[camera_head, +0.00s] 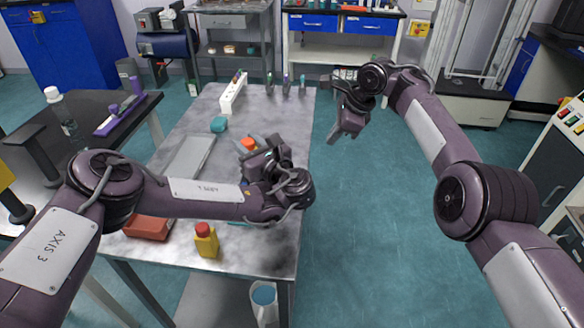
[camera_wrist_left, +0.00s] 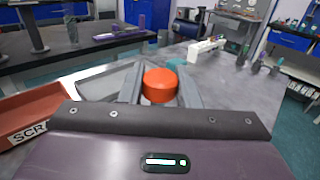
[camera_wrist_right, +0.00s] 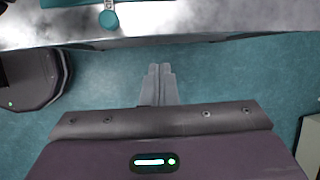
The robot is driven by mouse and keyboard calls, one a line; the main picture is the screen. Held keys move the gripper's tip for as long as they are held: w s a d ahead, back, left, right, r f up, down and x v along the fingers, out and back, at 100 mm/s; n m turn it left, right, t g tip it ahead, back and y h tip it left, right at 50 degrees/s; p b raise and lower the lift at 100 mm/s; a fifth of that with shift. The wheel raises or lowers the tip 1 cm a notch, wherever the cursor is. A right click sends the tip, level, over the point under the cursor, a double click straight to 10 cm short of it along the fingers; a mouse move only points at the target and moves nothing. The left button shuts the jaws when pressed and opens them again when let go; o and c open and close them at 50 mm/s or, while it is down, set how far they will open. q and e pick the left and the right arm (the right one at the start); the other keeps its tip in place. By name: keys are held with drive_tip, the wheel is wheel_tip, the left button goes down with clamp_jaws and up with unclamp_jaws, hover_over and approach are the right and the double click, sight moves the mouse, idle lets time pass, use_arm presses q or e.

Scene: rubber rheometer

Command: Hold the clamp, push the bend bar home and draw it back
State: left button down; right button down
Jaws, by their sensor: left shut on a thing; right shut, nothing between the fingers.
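My left gripper (camera_head: 255,155) is shut over the table. In the left wrist view a rounded orange-red knob or cap (camera_wrist_left: 160,86) sits between its two fingers; it also shows in the head view (camera_head: 247,143). Whatever is below the knob is hidden by the gripper and arm. My right gripper (camera_head: 334,134) is shut and empty, off the table's right edge above the floor, fingers pointing down. Its closed fingers (camera_wrist_right: 160,86) show in the right wrist view. A teal part with a small round end (camera_wrist_right: 108,19) lies at the table edge there. I cannot pick out the bend bar.
A yellow bottle with a red cap (camera_head: 206,242) and a red tray (camera_head: 148,228) stand at the table's near side. A white rack (camera_head: 233,93), a teal item (camera_head: 218,124) and a grey tray (camera_head: 189,156) lie farther back. The floor (camera_head: 380,200) right of the table is clear.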

drive_tip(key=w+d+r+n+t+y, duration=0.1)
drive_tip(key=w+d+r+n+t, duration=0.2)
drive_tip(key=d, duration=0.4)
drive_tip(key=w+d+r+n+t+y, duration=0.1)
drive_tip(key=w+d+r+n+t, duration=0.1)
drive_tip(key=w+d+t, duration=0.35)
drive_tip(key=s+a+f+n+g+y, duration=0.2)
drive_tip(key=s+f+n+g, duration=0.1)
drive_tip(key=s, duration=0.6)
drive_tip(key=s+a+f+n+g+y, duration=0.2)
drive_tip(key=s+f+n, duration=0.4)
drive_tip(key=s, duration=0.4)
drive_tip(key=shift+s+a+f+n+g+y, duration=0.15)
drive_tip(key=shift+a+f+n+g+y, duration=0.3)
drive_tip(key=shift+g, duration=0.6)
drive_tip(key=shift+f, duration=0.1)
drive_tip(key=a+r+x, duration=0.1)
drive_tip(key=r+x, duration=0.1)
drive_tip(key=x, duration=1.1)
drive_tip(key=shift+w+a, duration=0.2)
drive_tip(key=shift+w, duration=0.05)
